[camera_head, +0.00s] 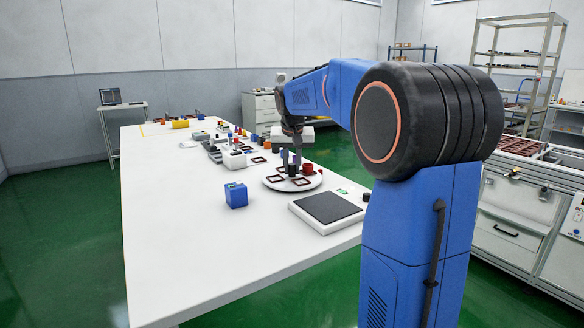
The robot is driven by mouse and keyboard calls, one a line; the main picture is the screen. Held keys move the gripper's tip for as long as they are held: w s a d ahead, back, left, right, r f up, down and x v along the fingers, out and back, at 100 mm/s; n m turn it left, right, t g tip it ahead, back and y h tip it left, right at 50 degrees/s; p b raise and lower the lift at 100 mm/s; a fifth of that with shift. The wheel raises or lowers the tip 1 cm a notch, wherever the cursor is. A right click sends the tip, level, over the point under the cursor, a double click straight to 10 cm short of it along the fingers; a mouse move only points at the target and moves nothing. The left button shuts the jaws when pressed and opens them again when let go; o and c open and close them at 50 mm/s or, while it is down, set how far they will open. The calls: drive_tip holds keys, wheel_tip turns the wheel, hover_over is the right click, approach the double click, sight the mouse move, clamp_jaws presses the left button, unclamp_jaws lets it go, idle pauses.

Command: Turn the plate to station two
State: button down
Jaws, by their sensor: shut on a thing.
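A round white plate (276,184) lies on the near right part of the long white table. It carries dark red square frames (300,182), a red cup-shaped piece (308,169) and a dark upright post near its middle. My gripper (291,160) points down over the plate. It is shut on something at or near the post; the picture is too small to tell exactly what. My blue arm reaches in from the right.
A blue box (236,195) stands left of the plate. A dark pad in a white frame (327,209) lies in front, near the right edge. Several small parts crowd the table behind. The near left of the table (180,250) is clear.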

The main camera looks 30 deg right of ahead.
drive_tip(key=shift+m+g+h, duration=0.6)
drive_tip(key=shift+m, duration=1.5)
drive_tip(key=shift+m+g+h, duration=0.4)
drive_tip(key=shift+m+g, duration=0.3)
drive_tip(key=shift+m, duration=1.5)
drive_tip(key=shift+m+g, duration=0.7)
drive_tip(key=shift+m, duration=1.2)
drive_tip(key=shift+m+g, duration=0.8)
drive_tip(key=shift+m, duration=1.5)
drive_tip(key=c, duration=1.8)
unclamp_jaws()
drive_tip(key=shift+c, duration=0.2)
drive_tip(key=shift+w+r, duration=0.1)
